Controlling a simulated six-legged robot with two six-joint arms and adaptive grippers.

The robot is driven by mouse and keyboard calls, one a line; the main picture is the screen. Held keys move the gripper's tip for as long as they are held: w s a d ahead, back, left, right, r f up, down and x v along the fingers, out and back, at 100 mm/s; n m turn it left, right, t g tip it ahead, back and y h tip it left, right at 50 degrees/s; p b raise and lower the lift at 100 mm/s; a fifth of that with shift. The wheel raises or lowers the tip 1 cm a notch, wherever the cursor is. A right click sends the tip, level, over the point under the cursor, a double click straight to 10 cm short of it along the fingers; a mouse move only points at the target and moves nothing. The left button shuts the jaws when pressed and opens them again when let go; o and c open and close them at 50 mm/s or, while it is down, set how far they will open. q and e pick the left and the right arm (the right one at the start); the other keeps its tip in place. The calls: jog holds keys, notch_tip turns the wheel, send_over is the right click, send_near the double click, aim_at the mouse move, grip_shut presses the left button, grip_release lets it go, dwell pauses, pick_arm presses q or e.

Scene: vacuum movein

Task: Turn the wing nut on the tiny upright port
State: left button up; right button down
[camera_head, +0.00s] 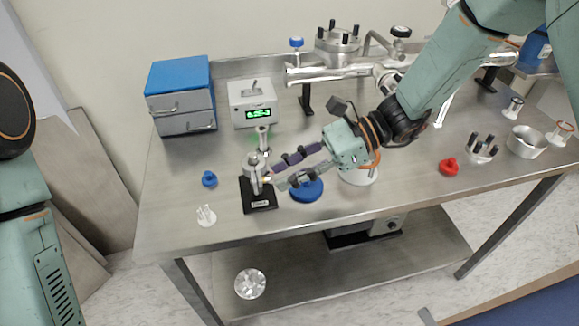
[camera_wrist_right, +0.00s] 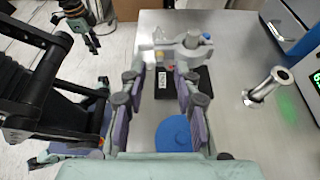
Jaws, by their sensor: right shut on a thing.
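The tiny upright port (camera_head: 256,172) is a short metal tube with a clamp, standing on a black base (camera_head: 259,194) near the table's front left. In the right wrist view the clamp (camera_wrist_right: 190,52) lies just beyond my fingertips, with a small yellowish part at its left side. My right gripper (camera_head: 275,175) reaches in from the right, its fingers at the clamp's side, shut on the wing nut, which the fingers largely hide. My left gripper (camera_wrist_right: 92,42) shows small at the upper left of the right wrist view; its opening is unclear.
A blue disc (camera_head: 307,190) lies under my right fingers. A second metal tube (camera_head: 263,139) stands behind the port, before a display box (camera_head: 252,102). A blue knob (camera_head: 209,179) and a white pronged piece (camera_head: 206,215) lie left. The front left tabletop is mostly clear.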

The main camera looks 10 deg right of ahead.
jog(key=c, duration=1)
grip_release()
jog(key=shift+o, duration=0.2)
jog(key=shift+d, duration=0.1)
jog(key=v, duration=1.2)
